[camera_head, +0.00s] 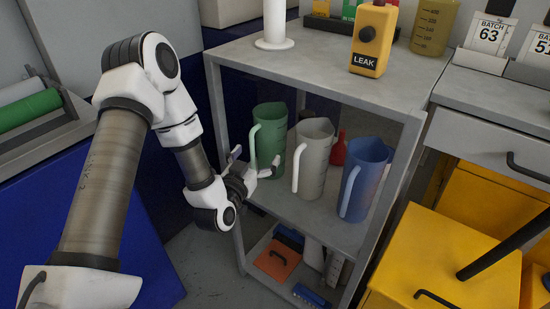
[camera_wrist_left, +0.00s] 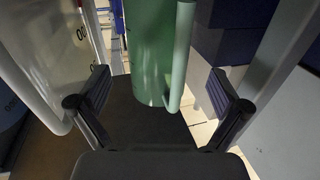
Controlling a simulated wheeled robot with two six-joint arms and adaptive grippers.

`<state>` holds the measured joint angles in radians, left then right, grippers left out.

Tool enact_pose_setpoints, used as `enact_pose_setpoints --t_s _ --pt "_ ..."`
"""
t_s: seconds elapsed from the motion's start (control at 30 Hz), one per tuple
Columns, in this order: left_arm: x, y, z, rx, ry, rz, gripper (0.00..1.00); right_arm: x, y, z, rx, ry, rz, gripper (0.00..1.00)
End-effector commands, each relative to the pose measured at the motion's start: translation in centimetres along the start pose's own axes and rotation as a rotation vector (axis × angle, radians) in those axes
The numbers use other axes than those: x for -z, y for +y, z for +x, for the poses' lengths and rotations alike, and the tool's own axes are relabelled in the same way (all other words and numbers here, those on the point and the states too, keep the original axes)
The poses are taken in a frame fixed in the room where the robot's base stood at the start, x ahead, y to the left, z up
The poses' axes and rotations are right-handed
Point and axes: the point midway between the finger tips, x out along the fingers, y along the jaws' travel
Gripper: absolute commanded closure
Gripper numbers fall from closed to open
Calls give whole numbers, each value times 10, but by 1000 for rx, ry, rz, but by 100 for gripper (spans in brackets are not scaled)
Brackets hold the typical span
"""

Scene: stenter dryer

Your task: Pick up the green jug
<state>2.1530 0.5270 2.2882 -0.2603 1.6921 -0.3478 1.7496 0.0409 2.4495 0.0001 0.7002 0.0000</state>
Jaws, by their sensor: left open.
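The green jug (camera_head: 269,127) stands upright on the middle shelf of the grey rack, at the left of a row of three jugs. Its handle faces left in the head view. My left gripper (camera_head: 257,162) is open in front of the jug's lower part. In the left wrist view the green jug (camera_wrist_left: 152,50) and its handle (camera_wrist_left: 181,55) show ahead, between the two open fingers (camera_wrist_left: 160,112). I cannot tell whether a finger touches it. My right gripper is not in view.
A white jug (camera_head: 312,150) stands close on the right of the green one, then a blue jug (camera_head: 364,180). A red bottle (camera_head: 339,150) is behind. The rack's grey posts (camera_head: 221,130) frame the opening. A yellow LEAK device (camera_head: 373,40) stands on top.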

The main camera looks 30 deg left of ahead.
Motion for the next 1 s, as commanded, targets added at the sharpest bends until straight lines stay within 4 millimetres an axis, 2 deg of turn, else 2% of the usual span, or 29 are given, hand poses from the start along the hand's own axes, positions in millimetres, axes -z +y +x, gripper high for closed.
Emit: enact_pose_setpoints --t_s 0.4,0.5,0.67,0.73,0.8,0.83,1.0 --pt "-4 3 65 -1 3 1 0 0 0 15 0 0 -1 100" --pt "-3 3 72 -1 1 0 0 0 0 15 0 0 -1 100" --pt "-3 3 72 -1 -1 -1 0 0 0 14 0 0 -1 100" --pt "-3 3 72 0 -1 -1 18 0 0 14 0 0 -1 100" --pt "-3 3 72 0 -1 -1 43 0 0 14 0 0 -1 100" --pt "-3 3 72 0 -1 -1 47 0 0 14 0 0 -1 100" --pt "-3 3 72 0 -1 -1 47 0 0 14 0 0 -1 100"
